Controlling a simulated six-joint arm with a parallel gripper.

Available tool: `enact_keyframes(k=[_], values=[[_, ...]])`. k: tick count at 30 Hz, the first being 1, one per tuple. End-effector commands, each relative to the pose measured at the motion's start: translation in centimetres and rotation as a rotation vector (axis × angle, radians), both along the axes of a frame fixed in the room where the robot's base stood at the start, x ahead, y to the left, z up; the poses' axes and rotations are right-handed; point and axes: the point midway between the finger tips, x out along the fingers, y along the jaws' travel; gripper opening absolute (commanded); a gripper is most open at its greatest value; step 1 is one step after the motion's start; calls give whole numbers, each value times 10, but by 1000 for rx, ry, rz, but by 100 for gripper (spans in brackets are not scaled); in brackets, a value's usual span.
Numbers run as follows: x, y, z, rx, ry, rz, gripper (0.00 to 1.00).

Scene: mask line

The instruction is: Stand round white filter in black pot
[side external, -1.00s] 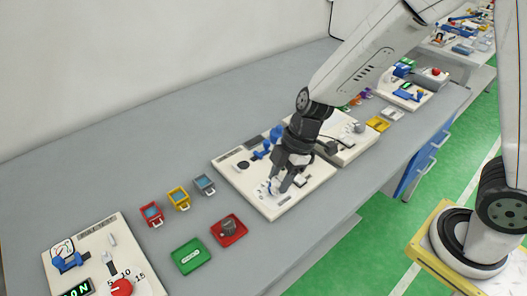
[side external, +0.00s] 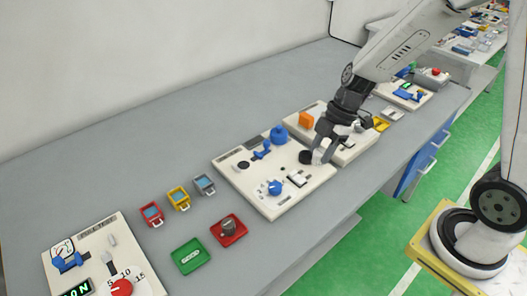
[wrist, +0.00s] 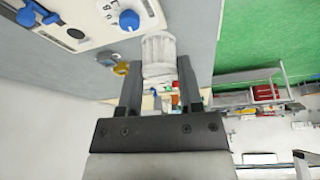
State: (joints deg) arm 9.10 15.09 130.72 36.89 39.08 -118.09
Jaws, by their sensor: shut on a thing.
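The round white filter (wrist: 158,55) is a ribbed cylinder. In the wrist view it sits between the two fingers of my gripper (wrist: 159,88), which is shut on it, and its free end sticks out past the fingertips. In the side view my gripper (side external: 323,153) is low over the right corner of the white panel (side external: 233,173), and the filter is small and partly hidden by the fingers. A dark round thing (side external: 306,157), perhaps the black pot, is close beside the fingertips on their left. I cannot tell whether the filter touches it.
The panel carries a blue knob (side external: 275,188), a blue lever (side external: 262,151) and a dark round hole (side external: 243,165). Red (side external: 228,231) and green (side external: 190,257) trays lie at the front.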

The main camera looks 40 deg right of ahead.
Motion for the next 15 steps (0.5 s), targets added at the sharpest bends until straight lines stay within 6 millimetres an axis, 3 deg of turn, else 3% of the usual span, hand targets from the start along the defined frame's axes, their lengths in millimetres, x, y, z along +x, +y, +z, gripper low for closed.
enact_keyframes(k=[6,15], values=[[-15,-44,6,1,-1,-6,0],[-30,-71,10,3,0,-2,0]])
